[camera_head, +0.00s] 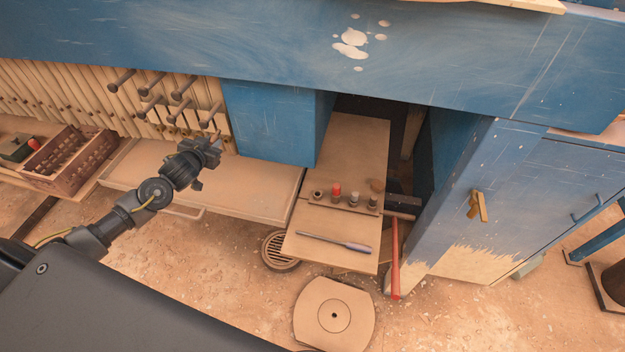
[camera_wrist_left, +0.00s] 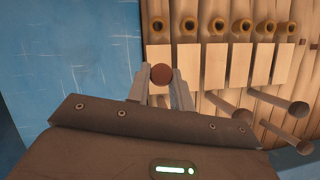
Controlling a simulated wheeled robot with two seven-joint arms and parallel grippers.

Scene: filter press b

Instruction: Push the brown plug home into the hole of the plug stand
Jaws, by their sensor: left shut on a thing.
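My left gripper (camera_head: 213,145) is raised in front of the wooden slats, left of the blue post. It is shut on a small brown round-ended piece (camera_wrist_left: 161,73), which shows between the two fingers in the left wrist view. How far this piece extends is hidden. On the wooden board at centre, a low strip that looks like the plug stand (camera_head: 345,207) bears a row of small dark sockets. My right gripper is out of view.
Several dark pegs (camera_head: 180,84) stick out beside my left gripper. A blue post (camera_head: 270,125) stands between it and the board. A screwdriver-like tool (camera_head: 335,242) lies on the board, with a red-handled hammer (camera_head: 395,255) at its right. A wooden tray (camera_head: 250,188) lies below the gripper.

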